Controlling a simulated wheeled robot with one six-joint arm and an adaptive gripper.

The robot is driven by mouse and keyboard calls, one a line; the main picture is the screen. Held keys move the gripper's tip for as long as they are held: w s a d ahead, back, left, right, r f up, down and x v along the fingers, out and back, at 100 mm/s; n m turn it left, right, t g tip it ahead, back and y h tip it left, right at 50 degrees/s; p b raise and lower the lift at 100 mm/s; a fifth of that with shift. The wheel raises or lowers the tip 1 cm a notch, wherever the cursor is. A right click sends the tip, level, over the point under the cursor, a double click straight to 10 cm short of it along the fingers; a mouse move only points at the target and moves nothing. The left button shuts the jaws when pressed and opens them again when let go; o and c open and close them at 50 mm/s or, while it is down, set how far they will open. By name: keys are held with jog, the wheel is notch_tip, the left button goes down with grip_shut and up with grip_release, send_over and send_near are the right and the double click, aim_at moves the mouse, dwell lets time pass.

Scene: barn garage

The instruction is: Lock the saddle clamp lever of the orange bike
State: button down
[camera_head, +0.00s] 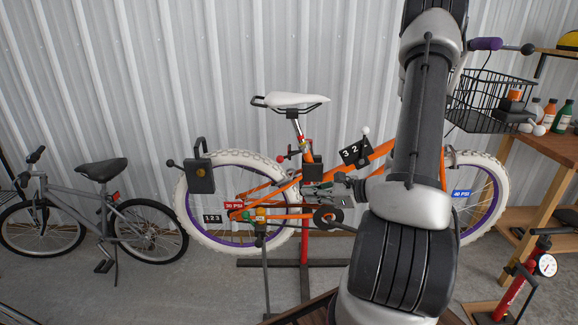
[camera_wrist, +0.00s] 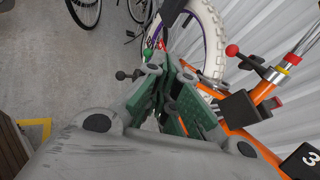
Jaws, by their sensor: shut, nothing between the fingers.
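Below the saddle, a lever with a red ball knob (camera_head: 280,158) sticks out to the left near the top of the seat tube. This looks like the saddle clamp lever; its red knob also shows in the wrist view (camera_wrist: 232,50), with the orange tube to its right. My gripper (camera_head: 309,193) is shut and empty beside the frame, below and right of the red knob. In the wrist view, its green-padded fingers (camera_wrist: 170,76) are apart from the knob.
A label block with a white-knobbed lever (camera_head: 365,131) sits on the top tube. A black box on an arm (camera_head: 199,176) stands by the rear wheel. A grey bike (camera_head: 96,215) is at left. A wooden bench (camera_head: 550,148) and red pump (camera_head: 520,283) are at right.

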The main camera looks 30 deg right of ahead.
jog(key=w+d+r+m+t+h, duration=0.2)
jog(key=w+d+m+t+h, duration=0.15)
jog(key=w+d, duration=0.3)
jog(key=x, duration=1.4)
jog(key=shift+w+d+h, duration=0.25)
jog(key=shift+w+h, duration=0.1)
jog(key=shift+w, duration=0.1)
jog(key=shift+r, duration=0.1)
jog(key=shift+w, duration=0.65)
